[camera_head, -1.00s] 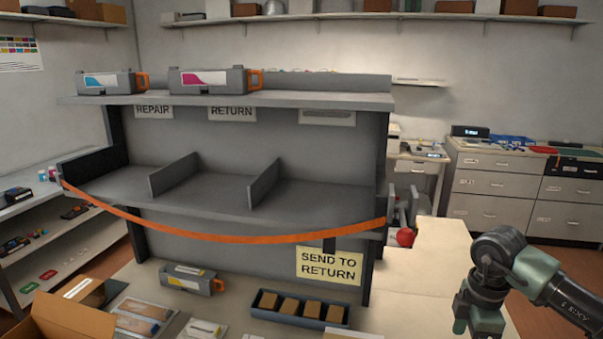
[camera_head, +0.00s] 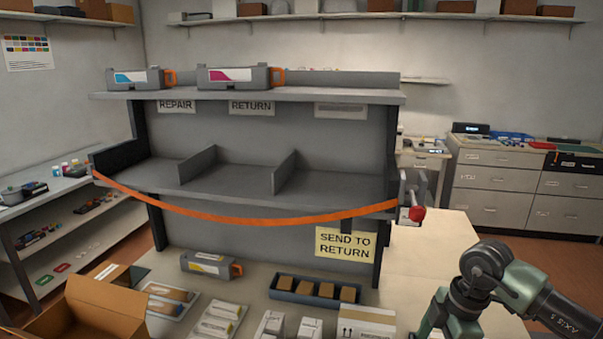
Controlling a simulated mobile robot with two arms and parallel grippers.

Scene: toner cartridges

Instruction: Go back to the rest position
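My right arm (camera_head: 485,262) comes in from the right, bent downward over the right part of the table. Its gripper is not clearly visible; the arm runs out of the bottom edge. My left arm and gripper are not in view. A toner cartridge with a cyan label (camera_head: 134,78) sits on the top shelf above the REPAIR sign. One with a magenta label (camera_head: 233,77) sits above the RETURN sign. A third cartridge with a yellow-orange label (camera_head: 205,264) lies on the table below the rack.
The grey rack (camera_head: 250,95) has empty middle compartments with an orange strap (camera_head: 230,217) sagging across. A SEND TO RETURN sign (camera_head: 345,244) hangs below. An open cardboard box (camera_head: 100,305), a blue tray of brown blocks (camera_head: 281,284) and a carton (camera_head: 367,325) occupy the table.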

